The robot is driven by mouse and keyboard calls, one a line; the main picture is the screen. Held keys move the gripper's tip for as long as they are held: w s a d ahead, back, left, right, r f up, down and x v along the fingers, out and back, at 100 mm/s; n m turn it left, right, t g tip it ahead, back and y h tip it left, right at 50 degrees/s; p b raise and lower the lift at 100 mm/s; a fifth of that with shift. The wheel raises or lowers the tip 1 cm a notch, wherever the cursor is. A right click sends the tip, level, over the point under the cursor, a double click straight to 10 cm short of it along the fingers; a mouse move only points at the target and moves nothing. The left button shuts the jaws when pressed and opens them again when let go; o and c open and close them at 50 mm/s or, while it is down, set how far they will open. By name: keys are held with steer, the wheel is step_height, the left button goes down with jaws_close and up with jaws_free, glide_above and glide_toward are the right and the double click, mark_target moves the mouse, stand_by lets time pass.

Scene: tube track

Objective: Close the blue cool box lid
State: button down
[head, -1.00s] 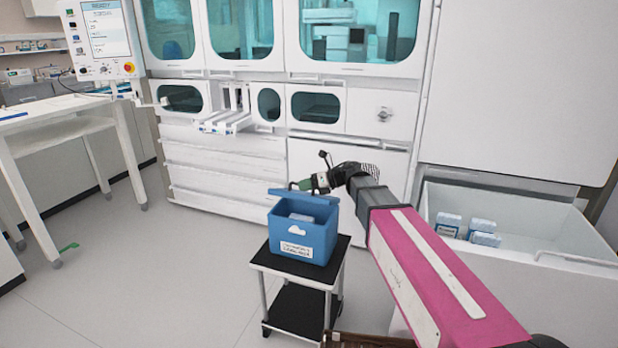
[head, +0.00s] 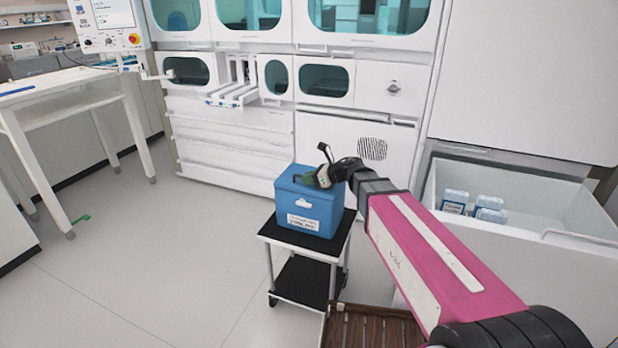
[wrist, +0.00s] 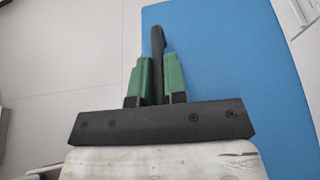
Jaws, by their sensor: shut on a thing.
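The blue cool box (head: 308,216) stands on a small black-topped cart. Its blue lid (head: 288,181) lies flat over the top in the head view, and the inside is hidden. In the wrist view the lid (wrist: 230,70) fills the right half. My gripper (head: 312,180) is at the lid's top. In the wrist view its green fingers (wrist: 158,62) are shut on a dark upright bar (wrist: 158,40), which looks like the lid's handle. Whether the lid sits fully flush at its far edge is too small to tell.
The cart (head: 342,226) has a lower black shelf. An open white bin (head: 560,250) with several packs (head: 480,208) stands at the right. A white cabinet (head: 235,140) is behind. A white table (head: 60,105) stands at the left. The floor at the left is mostly clear.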

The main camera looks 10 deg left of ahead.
steer(key=shift+s+f, duration=0.1)
steer(key=c, duration=1.2)
jaws_free()
steer(key=shift+o, duration=0.2)
steer(key=v, duration=1)
steer(key=shift+d+r, duration=0.25)
steer(key=shift+d, duration=0.1)
steer(key=shift+s, duration=0.1)
